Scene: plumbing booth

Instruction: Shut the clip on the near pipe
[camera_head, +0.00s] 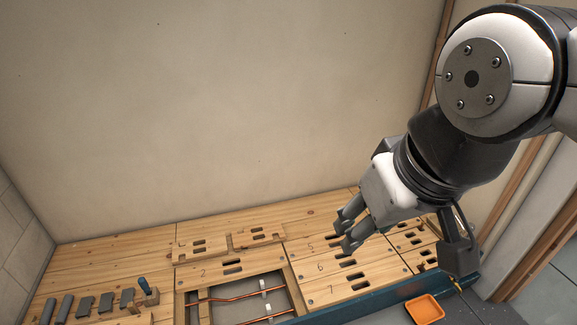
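The near copper pipe (282,315) runs along the front of the opening in the wooden floor, at the bottom edge of the head view. A small pale clip (268,309) stands at this pipe; whether it is open or shut is too small to tell. The far copper pipe (228,299) has a bend and passes another pale clip (263,285). My gripper (405,250) is to the right of the opening, above the numbered boards.
Slotted floorboards (325,267) marked with numbers surround the opening. Several grey blocks (84,306) and a blue-handled tool (146,287) lie at the left. An orange tray (425,308) sits at the lower right, beyond a blue edge rail (365,300). A plain wall stands behind.

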